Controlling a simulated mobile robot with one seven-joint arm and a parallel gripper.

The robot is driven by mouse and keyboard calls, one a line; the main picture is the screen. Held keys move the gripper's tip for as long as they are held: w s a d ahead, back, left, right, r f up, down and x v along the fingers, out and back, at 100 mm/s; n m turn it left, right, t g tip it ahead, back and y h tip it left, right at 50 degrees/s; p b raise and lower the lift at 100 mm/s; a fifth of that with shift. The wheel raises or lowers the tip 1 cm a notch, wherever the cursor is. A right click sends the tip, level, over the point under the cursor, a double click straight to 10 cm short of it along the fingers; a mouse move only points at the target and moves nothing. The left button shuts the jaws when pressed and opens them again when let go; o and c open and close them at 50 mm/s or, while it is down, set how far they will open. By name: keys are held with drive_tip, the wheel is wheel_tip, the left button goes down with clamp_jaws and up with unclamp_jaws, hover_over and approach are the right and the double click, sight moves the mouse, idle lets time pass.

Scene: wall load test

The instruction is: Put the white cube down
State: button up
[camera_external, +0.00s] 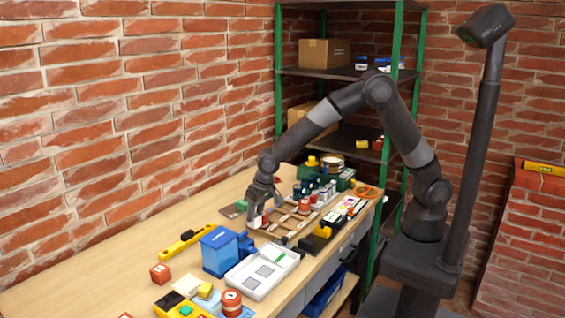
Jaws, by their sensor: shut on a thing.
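My gripper (259,216) is low over the middle of the workbench, pointing down. It is shut on the white cube (257,222), which shows as a small white patch between the fingers. The fingers hide most of the cube. I cannot tell whether the cube touches what is below it. The workbench (115,272) has a light wooden top and runs along the brick wall.
A blue box (220,250) and a white tray (262,270) stand in front of my gripper. A yellow level (187,242) lies to the left. Several small items crowd the bench behind and right. The left bench top is mostly clear. A green-posted shelf (350,72) stands behind.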

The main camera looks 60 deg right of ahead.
sight(252, 227)
drive_tip(key=shift+a+f, duration=0.3)
drive_tip(key=shift+a, duration=0.2)
drive_tip(key=shift+a+f, duration=0.25)
drive_tip(key=shift+a, duration=0.25)
drive_tip(key=shift+f, duration=2.05)
drive_tip(key=o, duration=0.9)
drive_tip(key=shift+f, duration=0.15)
drive_tip(key=a+v, duration=0.1)
drive_tip(key=v, duration=1.1)
drive_tip(key=shift+d, duration=0.45)
drive_tip(key=shift+s, duration=0.1)
